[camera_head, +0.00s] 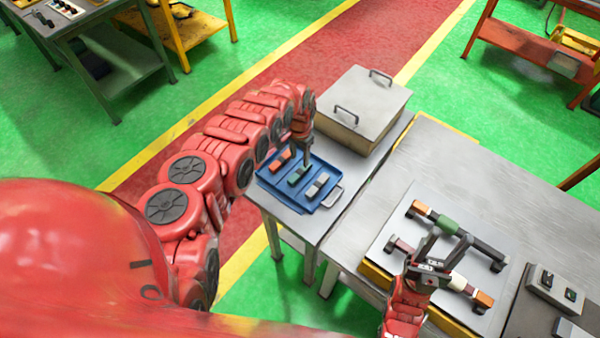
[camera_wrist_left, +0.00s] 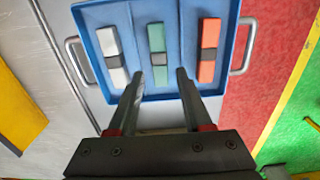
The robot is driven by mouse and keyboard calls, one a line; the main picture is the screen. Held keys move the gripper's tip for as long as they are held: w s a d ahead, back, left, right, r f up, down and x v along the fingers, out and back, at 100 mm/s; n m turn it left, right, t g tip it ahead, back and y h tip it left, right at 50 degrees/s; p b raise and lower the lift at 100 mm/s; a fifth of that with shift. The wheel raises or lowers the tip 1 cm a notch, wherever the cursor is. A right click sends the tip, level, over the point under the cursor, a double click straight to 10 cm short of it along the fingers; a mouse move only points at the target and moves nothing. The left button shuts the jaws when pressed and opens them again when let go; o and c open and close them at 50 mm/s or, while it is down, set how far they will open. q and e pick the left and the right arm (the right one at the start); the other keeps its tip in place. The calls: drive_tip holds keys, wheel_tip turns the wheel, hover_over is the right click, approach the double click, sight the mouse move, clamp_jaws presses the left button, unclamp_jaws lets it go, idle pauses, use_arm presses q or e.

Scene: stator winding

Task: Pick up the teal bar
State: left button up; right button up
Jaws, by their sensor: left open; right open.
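The teal bar (camera_wrist_left: 157,40) has a dark middle band and lies in the middle of the blue tray (camera_wrist_left: 185,90) in the left wrist view. In the head view the teal bar (camera_head: 298,176) sits between an orange-red bar (camera_head: 281,161) and a light grey bar (camera_head: 317,186). My left gripper (camera_wrist_left: 157,80) is open and empty, with its fingertips on either side of the teal bar's near end; its height above the bar is hard to tell. My right gripper (camera_head: 440,243) is open, over the pale plate on the right table.
A grey lidded box (camera_head: 362,105) with handles stands behind the tray. The tray has wire handles. A pale plate (camera_head: 395,222) on the right table carries bars with green, orange and white parts. A grey switch box (camera_head: 555,290) is at the right.

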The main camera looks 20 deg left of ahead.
sight(300, 171)
use_arm(q)
wheel_tip(300, 171, down, 2)
drive_tip(key=shift+s+f+b, duration=0.1)
drive_tip(key=shift+s+b, duration=0.05)
drive_tip(key=shift+b, duration=0.9)
drive_tip(key=shift+f, duration=0.45)
wheel_tip(300, 171, down, 4)
drive_tip(key=b, duration=0.4)
drive_tip(key=shift+f, duration=0.25)
drive_tip(key=shift+r, duration=0.1)
drive_tip(key=shift+c, duration=0.2)
clamp_jaws()
